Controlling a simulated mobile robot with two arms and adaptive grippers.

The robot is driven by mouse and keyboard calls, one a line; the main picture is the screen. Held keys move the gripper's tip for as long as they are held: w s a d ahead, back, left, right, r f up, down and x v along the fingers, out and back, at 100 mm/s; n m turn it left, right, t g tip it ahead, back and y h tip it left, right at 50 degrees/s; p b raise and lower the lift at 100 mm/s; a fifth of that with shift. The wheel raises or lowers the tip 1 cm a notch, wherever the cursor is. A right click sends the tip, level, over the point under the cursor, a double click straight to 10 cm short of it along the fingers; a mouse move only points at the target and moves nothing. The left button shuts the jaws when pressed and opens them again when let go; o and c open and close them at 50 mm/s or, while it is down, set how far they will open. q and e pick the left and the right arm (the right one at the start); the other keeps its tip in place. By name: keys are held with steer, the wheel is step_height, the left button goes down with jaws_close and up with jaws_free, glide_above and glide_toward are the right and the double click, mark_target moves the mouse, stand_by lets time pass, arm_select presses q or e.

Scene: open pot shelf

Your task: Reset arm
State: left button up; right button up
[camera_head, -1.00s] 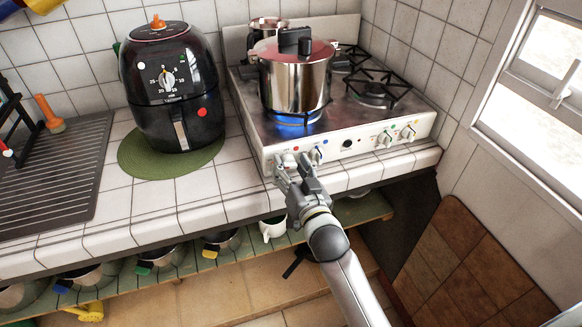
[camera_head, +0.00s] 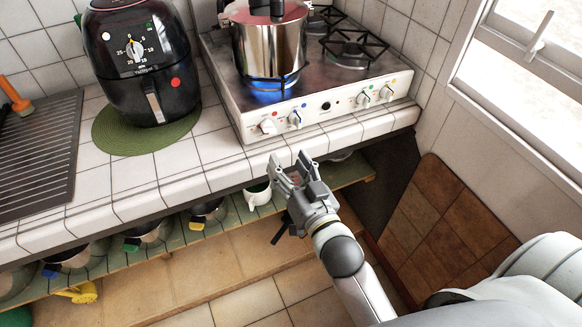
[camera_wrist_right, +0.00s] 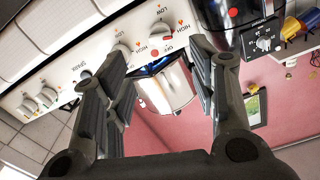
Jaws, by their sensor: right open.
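My right gripper (camera_head: 291,166) is open and empty in the head view. It hangs in front of the tiled counter's edge, below the stove's knob panel and apart from it. In the right wrist view the two fingers of the right gripper (camera_wrist_right: 160,85) stand wide apart with nothing between them; the stove front and pot show beyond. The left gripper is not in view.
A steel pot (camera_head: 268,50) stands on the stove (camera_head: 222,70) over a lit blue flame. A black air fryer (camera_head: 146,70) sits on a green mat (camera_head: 110,135). Pots and a white cup (camera_head: 257,194) are on the shelf below. The floor (camera_head: 240,300) is clear.

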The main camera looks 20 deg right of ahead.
steer(key=shift+s, duration=0.4)
step_height(320, 180, down, 22)
steer(key=s+a+n+g, duration=0.2)
steer(key=g, duration=0.3)
steer(key=s+f+n+g, duration=0.15)
steer(key=s+f, duration=0.25)
steer(key=f, duration=0.5)
steer(key=s+f+g, duration=0.3)
steer(key=s+f, duration=0.2)
steer(key=f, duration=0.3)
steer(key=s+d+f+g, duration=0.2)
steer(key=s+f, duration=0.4)
steer(key=s, duration=0.3)
steer(key=s+d+f+n+g, duration=0.1)
steer(key=s+d+f+g, duration=0.2)
steer(key=s+f, duration=0.3)
steer(key=s+d+f+g, duration=0.2)
steer(key=s+f, duration=0.4)
steer(key=s, duration=0.7)
steer(key=shift+s+d+f+h, duration=0.15)
steer(key=shift+d+f+h, duration=0.2)
steer(key=shift+d, duration=0.2)
